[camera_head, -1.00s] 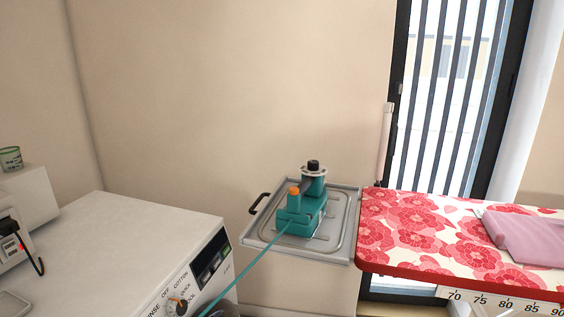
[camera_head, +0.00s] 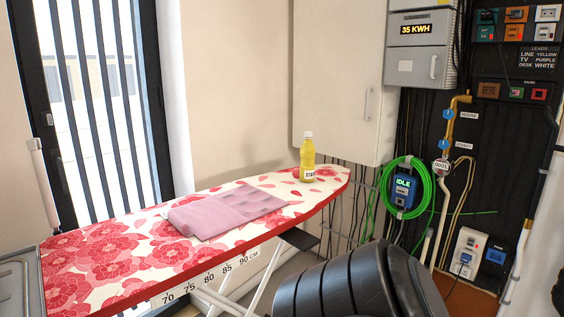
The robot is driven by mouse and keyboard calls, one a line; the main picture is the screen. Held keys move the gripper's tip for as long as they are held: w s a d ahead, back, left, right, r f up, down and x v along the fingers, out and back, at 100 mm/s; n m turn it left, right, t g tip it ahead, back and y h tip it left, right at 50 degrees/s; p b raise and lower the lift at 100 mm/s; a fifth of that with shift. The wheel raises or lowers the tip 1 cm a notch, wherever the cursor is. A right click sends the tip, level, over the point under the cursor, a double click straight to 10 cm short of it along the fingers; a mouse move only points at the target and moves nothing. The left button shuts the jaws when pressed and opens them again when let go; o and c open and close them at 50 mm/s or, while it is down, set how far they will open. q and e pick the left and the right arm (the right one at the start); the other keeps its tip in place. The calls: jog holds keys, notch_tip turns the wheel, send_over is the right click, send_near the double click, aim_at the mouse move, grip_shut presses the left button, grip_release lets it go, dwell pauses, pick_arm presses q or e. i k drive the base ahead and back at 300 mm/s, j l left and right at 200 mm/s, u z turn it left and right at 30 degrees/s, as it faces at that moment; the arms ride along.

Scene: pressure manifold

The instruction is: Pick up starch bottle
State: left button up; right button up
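The starch bottle (camera_head: 307,160) is yellow with a white cap and a label that I read in part as "STAR". It stands upright near the right, narrow end of the ironing board (camera_head: 110,244), which has a red flower cover. A dark, ribbed arm part (camera_head: 340,287), which looks like mine, fills the bottom right of the head view, in front of and below the bottle and apart from it. Neither gripper shows in the view.
A folded pink cloth (camera_head: 228,209) lies on the board left of the bottle. A white wall cabinet (camera_head: 342,80) hangs behind. A green hose (camera_head: 417,172) with a blue "IDLE" unit (camera_head: 403,190) hangs at right. A grey metal tray (camera_head: 20,285) is at the lower left.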

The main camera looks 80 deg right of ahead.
aim_at(308, 168)
jog(key=z, duration=2.6)
jog(key=i+l+u, duration=0.1)
jog(key=i+l, duration=0.2)
jog(key=i+l+u, duration=0.1)
jog(key=i+l, duration=0.2)
jog(key=i+l+u, duration=0.25)
jog(key=i+l, duration=0.25)
jog(key=l, duration=0.25)
jog(key=i+l+u, duration=0.1)
jog(key=i+l, duration=0.15)
jog(key=l, duration=0.15)
jog(key=i+l+u, duration=0.1)
jog(key=l, duration=0.3)
jog(key=i, duration=0.1)
